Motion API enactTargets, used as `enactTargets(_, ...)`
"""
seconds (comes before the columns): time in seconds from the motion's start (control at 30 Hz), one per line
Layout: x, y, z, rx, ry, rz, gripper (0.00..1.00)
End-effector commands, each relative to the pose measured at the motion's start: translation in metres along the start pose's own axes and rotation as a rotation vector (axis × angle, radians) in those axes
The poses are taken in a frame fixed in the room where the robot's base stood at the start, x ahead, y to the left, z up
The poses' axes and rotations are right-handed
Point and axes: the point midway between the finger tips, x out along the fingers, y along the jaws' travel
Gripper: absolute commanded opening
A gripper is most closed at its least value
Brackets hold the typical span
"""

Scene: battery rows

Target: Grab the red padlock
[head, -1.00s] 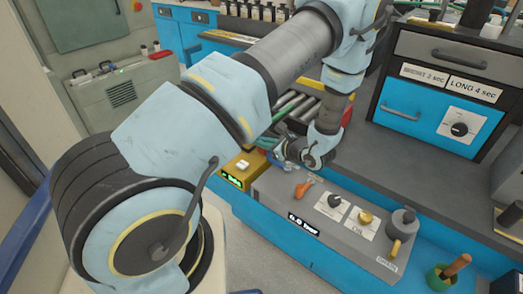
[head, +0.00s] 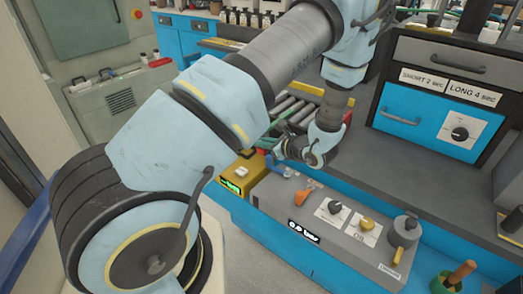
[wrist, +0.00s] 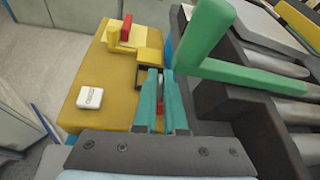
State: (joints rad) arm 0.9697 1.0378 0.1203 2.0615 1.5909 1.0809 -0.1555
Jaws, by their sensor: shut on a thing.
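My gripper (wrist: 160,74) has two teal fingers close together beside the right edge of a yellow box (wrist: 100,75). A sliver of red shows between the fingers, which I take to be the red padlock (wrist: 160,108); the fingers hide most of it. A dark loop (wrist: 140,76) shows just left of the fingertips, against the yellow box; I cannot tell whether it belongs to the padlock. In the head view my gripper (head: 272,166) is low beside the yellow box (head: 243,172), and the padlock cannot be made out there.
A green bent lever (wrist: 205,45) rises close to the right of the fingers, with metal rollers (wrist: 290,60) beyond. A yellow fitting with a red block (wrist: 126,27) and a white button (wrist: 90,97) stand on the box. A grey control panel (head: 310,215) lies in front.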

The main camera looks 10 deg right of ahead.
Motion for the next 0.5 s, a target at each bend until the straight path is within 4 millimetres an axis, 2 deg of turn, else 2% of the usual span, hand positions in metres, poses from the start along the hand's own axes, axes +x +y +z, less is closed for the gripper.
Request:
enactTargets(0.07,-0.004,-0.002,0.007,-0.004,0.000,-0.003,0.00)
enactTargets(0.5,-0.016,0.104,0.021,0.004,0.000,0.001,0.00)
